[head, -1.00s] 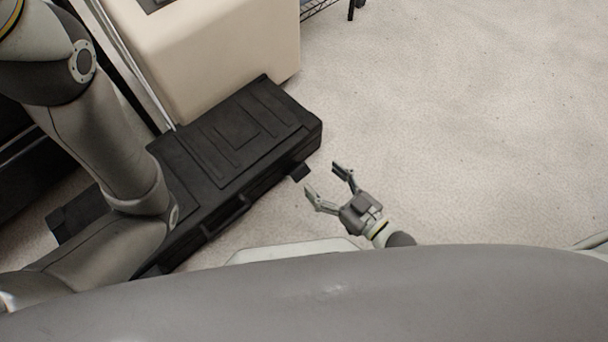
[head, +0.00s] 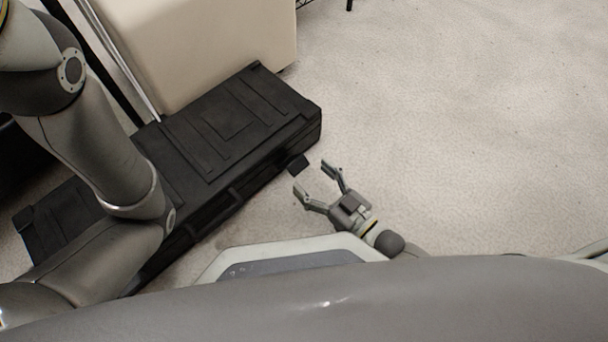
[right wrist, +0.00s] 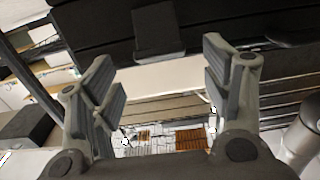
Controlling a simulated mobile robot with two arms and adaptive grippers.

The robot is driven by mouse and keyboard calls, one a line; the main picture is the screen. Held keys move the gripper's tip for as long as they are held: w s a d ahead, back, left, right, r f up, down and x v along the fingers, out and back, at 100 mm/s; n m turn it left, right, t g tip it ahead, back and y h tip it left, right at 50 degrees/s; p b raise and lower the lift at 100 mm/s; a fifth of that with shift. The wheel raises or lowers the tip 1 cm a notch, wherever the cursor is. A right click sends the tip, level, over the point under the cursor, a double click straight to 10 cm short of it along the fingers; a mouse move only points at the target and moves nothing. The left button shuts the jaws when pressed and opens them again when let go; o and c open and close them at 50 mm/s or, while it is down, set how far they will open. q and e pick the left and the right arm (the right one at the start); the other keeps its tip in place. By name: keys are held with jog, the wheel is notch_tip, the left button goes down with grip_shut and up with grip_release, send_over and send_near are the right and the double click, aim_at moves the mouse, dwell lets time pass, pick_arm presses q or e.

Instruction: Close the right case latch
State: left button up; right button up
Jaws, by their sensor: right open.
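The black case (head: 225,125) lies shut on the floor against a beige cabinet. Its right latch (head: 299,165) sticks out from the front side near the right end in the head view. In the right wrist view the latch (right wrist: 158,30) is a dark flap hanging out from the case, beyond and between the fingers. My right gripper (head: 312,178) is open and empty, its fingertips just short of the latch and apart from it. It also shows in the right wrist view (right wrist: 160,65). My left arm covers the left part of the case, and the left gripper is out of sight.
The beige cabinet (head: 215,40) stands directly behind the case. Pale floor (head: 450,130) is clear to the right of the case and gripper. A dark rack leg shows at the top edge. My own body fills the bottom of the head view.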

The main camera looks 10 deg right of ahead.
aim_at(301, 168)
jog(key=shift+b+x, duration=0.55)
jog(key=shift+x, duration=0.7)
jog(key=shift+w+a, duration=0.35)
jog(key=shift+w, duration=0.15)
jog(key=shift+r, duration=0.1)
jog(key=shift+c, duration=0.3)
